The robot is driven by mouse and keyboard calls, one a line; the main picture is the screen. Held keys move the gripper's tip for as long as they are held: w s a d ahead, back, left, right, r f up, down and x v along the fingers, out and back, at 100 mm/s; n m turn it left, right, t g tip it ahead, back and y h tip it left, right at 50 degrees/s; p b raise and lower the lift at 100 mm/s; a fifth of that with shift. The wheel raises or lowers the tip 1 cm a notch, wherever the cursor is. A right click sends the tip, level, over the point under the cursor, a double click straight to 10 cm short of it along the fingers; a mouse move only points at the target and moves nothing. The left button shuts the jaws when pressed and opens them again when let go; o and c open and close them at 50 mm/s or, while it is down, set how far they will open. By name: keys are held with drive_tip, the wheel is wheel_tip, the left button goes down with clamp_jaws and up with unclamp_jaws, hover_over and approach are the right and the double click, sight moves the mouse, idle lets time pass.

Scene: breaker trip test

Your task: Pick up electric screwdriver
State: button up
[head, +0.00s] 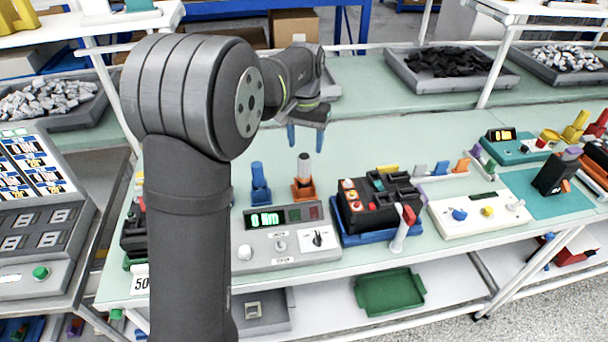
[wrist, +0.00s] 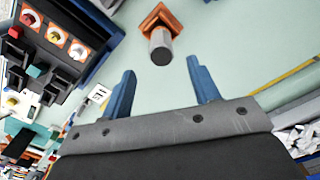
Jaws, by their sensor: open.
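What looks like the electric screwdriver, a grey-topped cylinder (head: 304,168), stands upright in an orange holder (head: 303,190) on the pale green bench. In the wrist view the grey cylinder (wrist: 160,47) and the orange holder (wrist: 158,18) lie just beyond the fingertips. My gripper (head: 305,137) has two blue fingers and is open and empty. It hangs above and apart from the cylinder in the head view. The wrist view shows my gripper (wrist: 162,67) with the cylinder roughly centred ahead of the gap. The tool's lower end is hidden in the holder.
A blue holder with a blue upright piece (head: 260,183) stands to the left. A grey meter box (head: 285,244) is in front. A black breaker unit (head: 378,208) on a blue tray is to the right. The bench behind the holders looks clear.

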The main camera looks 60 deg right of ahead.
sight(304, 165)
wheel_tip(304, 165, down, 9)
drive_tip(key=shift+w+a+r, duration=0.1)
drive_tip(key=shift+a, duration=0.05)
drive_tip(key=c, duration=1.1)
drive_tip(key=shift+c, duration=0.3)
drive_tip(key=shift+r, duration=0.2)
drive_tip(key=r, duration=0.9)
drive_tip(key=shift+s+r, duration=0.2)
drive_tip(key=s+r, duration=0.9)
drive_tip(key=s, duration=0.3)
drive_tip(key=shift+s+d, duration=0.3)
drive_tip(key=shift+s, duration=0.05)
drive_tip(key=shift+r, duration=0.1)
